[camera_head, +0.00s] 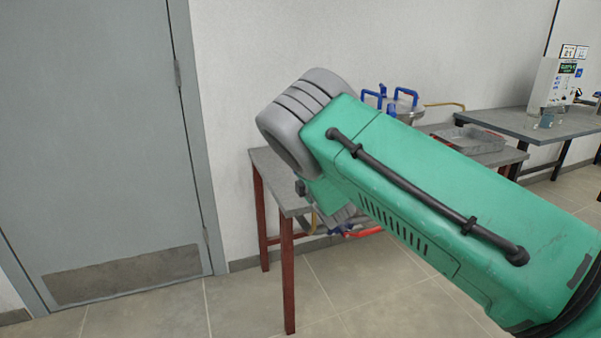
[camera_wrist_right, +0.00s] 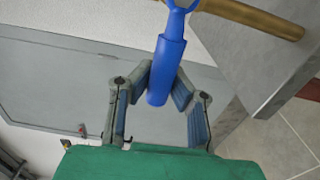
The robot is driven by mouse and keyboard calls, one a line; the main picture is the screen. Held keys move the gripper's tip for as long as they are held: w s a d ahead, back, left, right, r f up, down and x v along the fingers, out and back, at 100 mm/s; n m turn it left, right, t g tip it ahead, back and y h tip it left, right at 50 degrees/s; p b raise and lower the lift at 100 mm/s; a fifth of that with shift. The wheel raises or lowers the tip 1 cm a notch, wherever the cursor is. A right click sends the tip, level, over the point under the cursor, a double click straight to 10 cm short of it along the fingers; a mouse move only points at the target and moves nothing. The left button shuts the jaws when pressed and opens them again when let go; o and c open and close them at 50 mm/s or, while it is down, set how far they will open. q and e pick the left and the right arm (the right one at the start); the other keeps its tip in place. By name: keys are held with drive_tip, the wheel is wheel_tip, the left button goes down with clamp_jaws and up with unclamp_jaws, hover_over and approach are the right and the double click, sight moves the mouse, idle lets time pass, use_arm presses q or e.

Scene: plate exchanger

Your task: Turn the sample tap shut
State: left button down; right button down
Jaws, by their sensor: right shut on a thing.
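In the right wrist view a blue tap handle (camera_wrist_right: 167,62) with a ring-like upper end hangs down between the fingers of my right gripper (camera_wrist_right: 163,84). The two fingers close on the lower part of the handle from either side. A brass-coloured pipe (camera_wrist_right: 252,15) runs past the top of the handle. The tap's body is beyond the upper edge of that view. In the head view my green right arm covers the tap and most of my right gripper. My left gripper is in neither view.
A grey-topped table with red-brown legs (camera_head: 288,275) stands behind my arm. It bears a metal vessel with blue handles (camera_head: 404,98) and a grey tray (camera_head: 468,139). A second table (camera_head: 520,122) is at right. A grey door (camera_head: 95,130) is at left; the floor before it is clear.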

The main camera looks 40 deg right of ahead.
drive_tip(key=c, duration=1.6)
unclamp_jaws()
drive_tip(key=shift+s+a+f, duration=0.2)
drive_tip(key=shift+a+f, duration=0.15)
drive_tip(key=shift+f, duration=0.2)
drive_tip(key=shift+o, duration=0.9)
drive_tip(key=shift+a+r, duration=0.15)
drive_tip(key=shift+r, duration=0.25)
drive_tip(key=v, duration=1.2)
drive_tip(key=shift+f, duration=0.15)
